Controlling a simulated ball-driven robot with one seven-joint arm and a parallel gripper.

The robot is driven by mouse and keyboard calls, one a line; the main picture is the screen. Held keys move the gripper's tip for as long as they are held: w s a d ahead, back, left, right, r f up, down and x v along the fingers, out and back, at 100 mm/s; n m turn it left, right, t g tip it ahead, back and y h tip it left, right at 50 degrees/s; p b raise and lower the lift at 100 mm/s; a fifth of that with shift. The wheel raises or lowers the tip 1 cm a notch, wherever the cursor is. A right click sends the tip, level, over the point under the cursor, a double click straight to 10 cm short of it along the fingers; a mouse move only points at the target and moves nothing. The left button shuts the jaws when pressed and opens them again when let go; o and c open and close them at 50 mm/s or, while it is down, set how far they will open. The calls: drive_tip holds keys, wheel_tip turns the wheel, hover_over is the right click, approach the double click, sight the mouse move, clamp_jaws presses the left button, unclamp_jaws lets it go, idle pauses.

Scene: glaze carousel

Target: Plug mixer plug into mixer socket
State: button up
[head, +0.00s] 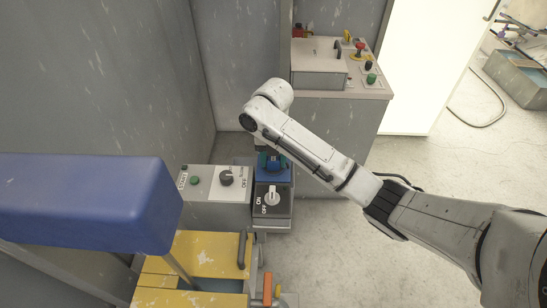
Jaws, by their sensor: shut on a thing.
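My gripper (270,153) points down beneath the bent wrist of my arm and is mostly hidden by it. It is shut on a blue piece, the mixer plug (265,163), just above or at a blue socket housing. This blue housing, apparently the mixer socket (284,176), sits at the back of a dark switch box. The plug and socket overlap in the head view, so I cannot tell whether the plug is seated or only above it.
The dark box has a white ON/OFF rotary switch (271,196). A grey control box (210,184) with a green button and black knob stands left of it. A yellow-lidded machine (205,252) and a blue beam (85,200) are in front. A control cabinet (335,120) stands behind.

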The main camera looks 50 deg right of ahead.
drive_tip(key=o, duration=1)
drive_tip(key=shift+o, duration=0.2)
wheel_tip(320, 180, up, 11)
drive_tip(key=p, duration=0.3)
drive_tip(key=shift+f, duration=0.15)
drive_tip(key=w+a+f+m+t+y, duration=0.2)
drive_tip(key=a+m, duration=0.3)
drive_tip(key=a, duration=0.9)
drive_tip(key=s+a+f+m, duration=0.2)
drive_tip(key=s+m, duration=0.1)
drive_tip(key=s+a+f+m+y, duration=0.1)
drive_tip(key=s+a+f+m, duration=0.2)
drive_tip(key=m, duration=0.1)
drive_tip(key=s+a+f+m, duration=0.2)
drive_tip(key=s+a+m, duration=0.1)
drive_tip(key=s+m, duration=0.1)
drive_tip(key=shift+s+a+f+t, duration=0.1)
drive_tip(key=shift+a+f+t, duration=0.15)
drive_tip(key=shift+t, duration=0.15)
drive_tip(key=s+d+f+m+g+h, duration=0.1)
drive_tip(key=s+d+f+m, duration=0.1)
drive_tip(key=s+m, duration=0.3)
drive_tip(key=s+d+f+m+h, duration=0.2)
drive_tip(key=s+d+m, duration=0.3)
drive_tip(key=s, duration=0.8)
drive_tip(key=shift+s+d+f+g, duration=0.15)
drive_tip(key=shift+d+f+g, duration=0.15)
drive_tip(key=shift+f+g, duration=0.15)
